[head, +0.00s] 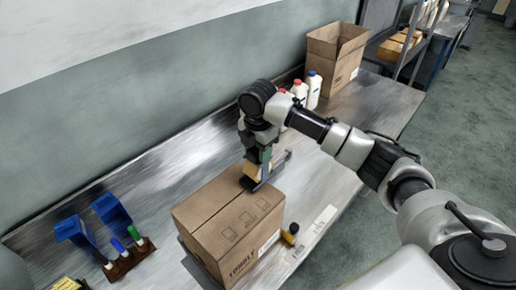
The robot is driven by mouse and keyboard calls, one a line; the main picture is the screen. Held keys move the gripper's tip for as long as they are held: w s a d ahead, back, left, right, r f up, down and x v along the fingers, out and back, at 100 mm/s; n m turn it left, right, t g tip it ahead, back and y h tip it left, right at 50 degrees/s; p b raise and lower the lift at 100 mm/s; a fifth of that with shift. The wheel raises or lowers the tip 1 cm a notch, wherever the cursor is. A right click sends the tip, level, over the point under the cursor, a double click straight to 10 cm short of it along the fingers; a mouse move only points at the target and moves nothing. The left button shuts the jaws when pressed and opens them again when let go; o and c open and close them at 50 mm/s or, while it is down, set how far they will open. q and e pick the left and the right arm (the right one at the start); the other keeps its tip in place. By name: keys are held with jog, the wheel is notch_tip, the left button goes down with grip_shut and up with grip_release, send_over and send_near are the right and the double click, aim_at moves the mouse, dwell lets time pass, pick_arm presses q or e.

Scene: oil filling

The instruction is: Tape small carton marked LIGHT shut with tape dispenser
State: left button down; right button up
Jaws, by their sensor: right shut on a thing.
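A brown carton (228,222) with closed top flaps stands at the front of the metal table. Its front side bears dark print and a white label; I cannot read LIGHT on it. My right gripper (260,150) comes in from the right and points down over the carton's far edge. It is shut on the tape dispenser (252,184), which is dark blue-grey with a tan part. The dispenser is at the far end of the carton's top seam; I cannot tell if it touches. My left gripper is not in view.
An open carton (334,62) stands at the far end of the table, with several white bottles (313,88) beside it. Blue holders (110,212) and a rack of markers (126,262) sit at the left front. A yellow-and-black object (290,234) lies right of the carton.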

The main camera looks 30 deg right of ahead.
jog(key=shift+a, duration=0.1)
jog(key=shift+s+a, duration=0.3)
jog(key=shift+a, duration=0.55)
jog(key=shift+s+a, duration=0.35)
jog(key=shift+a, duration=0.55)
jog(key=shift+s+a, duration=0.3)
jog(key=shift+a, duration=0.55)
jog(key=s+a, duration=0.3)
jog(key=a, duration=0.5)
jog(key=s+a, duration=0.3)
jog(key=a, duration=0.6)
jog(key=shift+a, duration=0.2)
dwell(0.7)
jog(key=shift+d+r, duration=0.1)
jog(key=shift+r, duration=0.05)
notch_tip(320, 180, up, 8)
dwell(0.6)
jog(key=shift+s, duration=0.1)
dwell(0.7)
